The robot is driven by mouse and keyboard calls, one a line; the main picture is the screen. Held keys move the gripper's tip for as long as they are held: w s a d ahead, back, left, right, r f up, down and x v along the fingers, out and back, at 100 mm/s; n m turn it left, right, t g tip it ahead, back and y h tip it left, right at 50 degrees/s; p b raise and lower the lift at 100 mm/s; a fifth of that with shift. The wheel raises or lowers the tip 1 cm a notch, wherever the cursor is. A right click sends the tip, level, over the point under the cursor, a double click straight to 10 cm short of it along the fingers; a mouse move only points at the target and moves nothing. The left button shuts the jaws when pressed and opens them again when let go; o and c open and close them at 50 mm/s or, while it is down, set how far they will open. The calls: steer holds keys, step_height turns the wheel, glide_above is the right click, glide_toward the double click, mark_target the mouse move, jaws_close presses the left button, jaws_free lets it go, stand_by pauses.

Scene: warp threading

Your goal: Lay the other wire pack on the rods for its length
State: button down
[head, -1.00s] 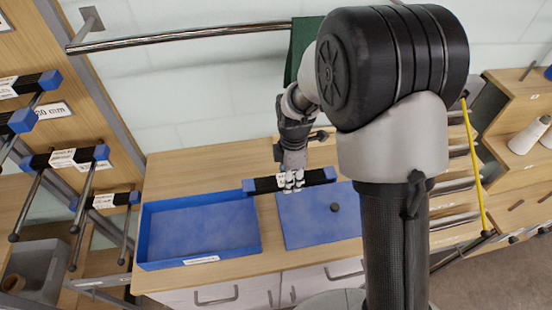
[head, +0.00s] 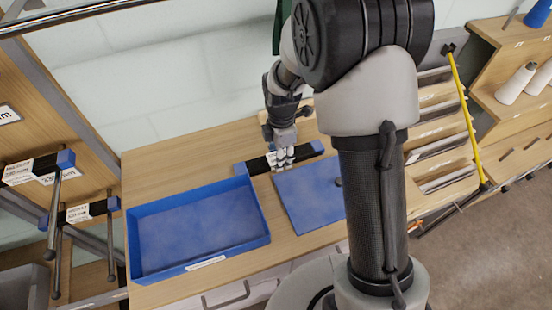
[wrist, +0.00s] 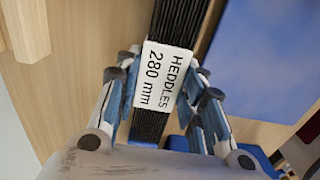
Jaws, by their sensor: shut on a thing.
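A wire pack (head: 256,166), a black bar with blue ends, is in my gripper (head: 283,160) over the wooden bench, at the back edge of a blue mat. In the wrist view the fingers (wrist: 163,72) are shut on both sides of the pack (wrist: 174,22), around its white label "HEDDLES 280 mm". I cannot tell whether the pack touches the bench. At the left, rods with round ends (head: 56,212) stick out from the wooden rack. Other packs with blue ends and white labels, an upper one (head: 40,168) and a lower one (head: 90,210), sit at these rods.
A blue tray (head: 200,262), empty, stands on the bench (head: 165,160) left of the blue mat (head: 300,205), which has a small dark knob. A metal bar (head: 80,14) crosses the top left. Shelves with thread cones (head: 515,84) stand at the right.

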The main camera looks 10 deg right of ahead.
steer(key=shift+d+r, duration=0.1)
steer(key=shift+d, duration=0.05)
steer(key=shift+w+f, duration=0.1)
steer(key=shift+f, duration=0.1)
steer(key=c, duration=1.4)
jaws_free()
steer(key=shift+c, duration=0.2)
steer(key=shift+o, duration=0.6)
steer(key=shift+r, duration=0.15)
